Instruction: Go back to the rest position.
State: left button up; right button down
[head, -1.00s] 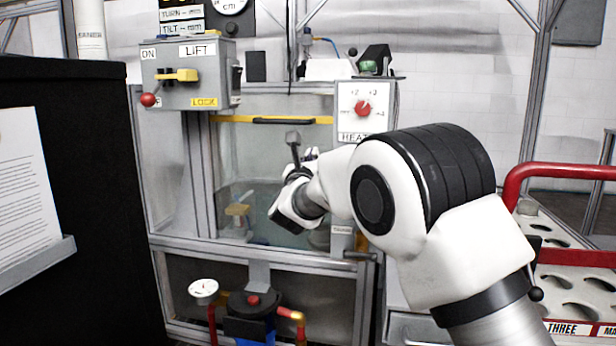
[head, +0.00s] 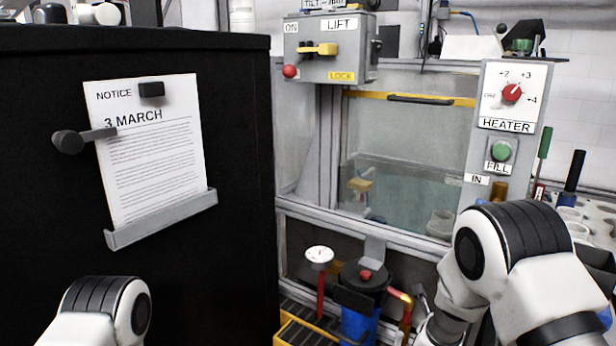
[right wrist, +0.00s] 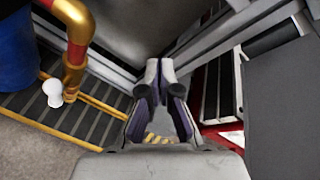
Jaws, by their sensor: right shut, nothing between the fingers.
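My right arm (head: 515,245) is in the lower right of the head view, bent downward in front of the tank frame. Its gripper (right wrist: 157,76) shows in the right wrist view, with the fingers shut and nothing between them. It points down toward the floor, apart from the red pipe with the brass elbow (right wrist: 72,80) at its left. My left arm (head: 98,312) shows at the bottom left of the head view, in front of the black cabinet (head: 240,200). My left gripper is out of view.
The tank window (head: 405,150) has a lift box (head: 325,48) above it and a heater panel (head: 511,95) at its right. A blue filter with a black top (head: 362,285) stands below. A notice (head: 150,150) hangs on the cabinet. A rack (head: 600,210) is at far right.

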jog(key=s+a+f+n+g+y, duration=0.1)
jog(key=s+f+n+g+y, duration=0.45)
jog(key=s+f+n, duration=1.25)
jog(key=s+a+f+n+g+y, duration=0.1)
jog(key=s+a+f+n+g, duration=0.15)
jog(key=s+n, duration=0.7)
jog(key=s+a+f+n+g+y, duration=0.1)
jog(key=s+a+f+n+g, duration=0.25)
jog(key=s, duration=1.05)
notch_tip(320, 180, up, 38)
jog(key=n+p, duration=0.2)
jog(key=p, duration=3.4)
jog(key=shift+d+f+n, duration=0.2)
jog(key=shift+d+n, duration=0.05)
jog(key=shift+n, duration=0.15)
jog(key=shift+w, duration=0.1)
